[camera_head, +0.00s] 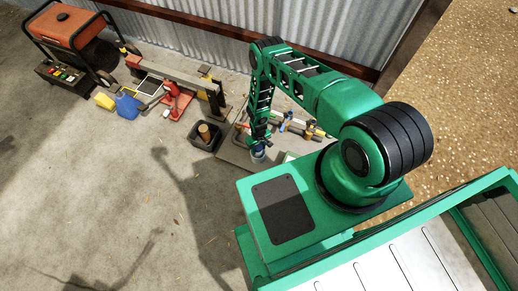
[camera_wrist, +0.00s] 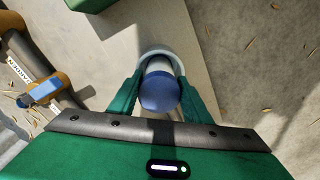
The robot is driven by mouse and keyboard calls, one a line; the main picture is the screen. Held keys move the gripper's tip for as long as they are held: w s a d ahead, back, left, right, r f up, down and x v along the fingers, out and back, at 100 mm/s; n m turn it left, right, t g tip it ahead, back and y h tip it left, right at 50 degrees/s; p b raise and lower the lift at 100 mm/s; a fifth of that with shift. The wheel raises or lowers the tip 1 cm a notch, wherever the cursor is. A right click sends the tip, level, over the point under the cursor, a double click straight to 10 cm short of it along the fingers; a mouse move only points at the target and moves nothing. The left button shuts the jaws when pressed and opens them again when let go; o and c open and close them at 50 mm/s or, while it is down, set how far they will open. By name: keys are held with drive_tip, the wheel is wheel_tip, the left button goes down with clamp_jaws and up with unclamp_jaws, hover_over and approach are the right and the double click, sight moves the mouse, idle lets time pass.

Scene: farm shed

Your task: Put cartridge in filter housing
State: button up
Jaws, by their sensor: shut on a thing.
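The cartridge (camera_wrist: 159,94), white with a blue end cap, is between my gripper's two green fingers (camera_wrist: 160,86) in the wrist view. My gripper is shut on it. Just beyond it is the round pale rim of the filter housing (camera_wrist: 158,53), which curves around the cartridge's far end. The cartridge looks lined up with the opening; how deep it sits cannot be told. In the head view my gripper (camera_head: 259,140) points down at the small pale blue housing (camera_head: 258,157) on a light board. The fingers hide most of the cartridge there.
Pipes with a blue-handled valve (camera_wrist: 42,90) run left of the housing in the wrist view. In the head view a dark bin (camera_head: 205,136), a red tool (camera_head: 175,101), a blue jug (camera_head: 127,106) and an orange generator (camera_head: 68,30) stand left. The front-left floor is clear.

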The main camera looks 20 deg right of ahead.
drive_tip(key=shift+f, duration=0.1)
drive_tip(key=o, duration=1.5)
wheel_tip(320, 180, up, 12)
drive_tip(key=shift+r, duration=0.2)
